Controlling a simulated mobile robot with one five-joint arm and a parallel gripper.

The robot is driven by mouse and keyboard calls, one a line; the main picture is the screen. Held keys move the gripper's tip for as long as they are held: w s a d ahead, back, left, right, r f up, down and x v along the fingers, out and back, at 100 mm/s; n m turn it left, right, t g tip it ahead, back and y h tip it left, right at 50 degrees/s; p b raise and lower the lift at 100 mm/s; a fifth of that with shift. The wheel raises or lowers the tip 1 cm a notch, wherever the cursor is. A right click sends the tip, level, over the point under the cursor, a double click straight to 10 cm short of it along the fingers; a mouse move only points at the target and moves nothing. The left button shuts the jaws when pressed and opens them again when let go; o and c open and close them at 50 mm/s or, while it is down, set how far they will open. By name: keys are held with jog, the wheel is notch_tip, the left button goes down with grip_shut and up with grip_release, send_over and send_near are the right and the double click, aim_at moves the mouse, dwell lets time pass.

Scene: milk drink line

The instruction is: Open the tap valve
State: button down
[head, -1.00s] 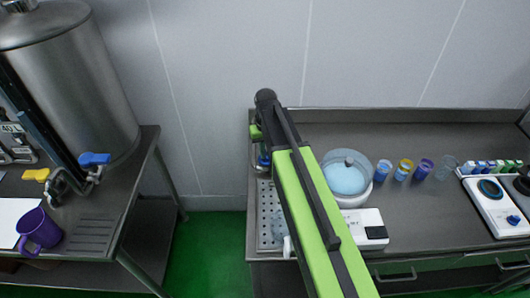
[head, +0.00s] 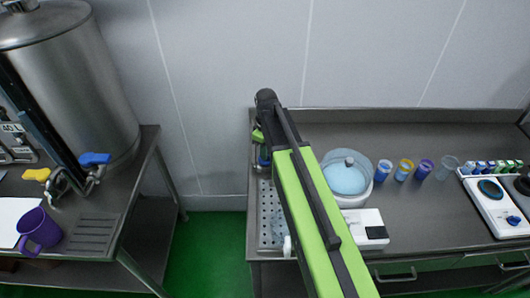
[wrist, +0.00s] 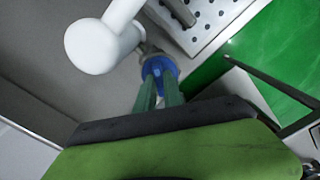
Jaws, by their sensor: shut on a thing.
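In the wrist view, my gripper's two green fingers (wrist: 160,84) are shut on a blue tap valve handle (wrist: 158,65). A grey metal fitting shows just beyond the handle. In the head view, my arm reaches over the right counter to its back left corner. A bit of blue (head: 264,160) shows beside the arm there, above a perforated drip tray (head: 268,232). My fingertips and most of the tap are hidden behind the arm in the head view.
A thick white rounded part (wrist: 92,48) is close to my fingers in the wrist view. A glass-lidded bowl (head: 347,178) and a white device (head: 366,228) stand right of my arm. A steel tank (head: 75,85) with blue and yellow tap handles stands on the left table.

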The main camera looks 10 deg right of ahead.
jog(key=shift+n, duration=0.3)
jog(key=c, duration=1.5)
grip_release()
jog(key=shift+o, duration=0.2)
notch_tip(320, 180, up, 18)
jog(key=p, duration=1.7)
jog(key=shift+f, duration=0.25)
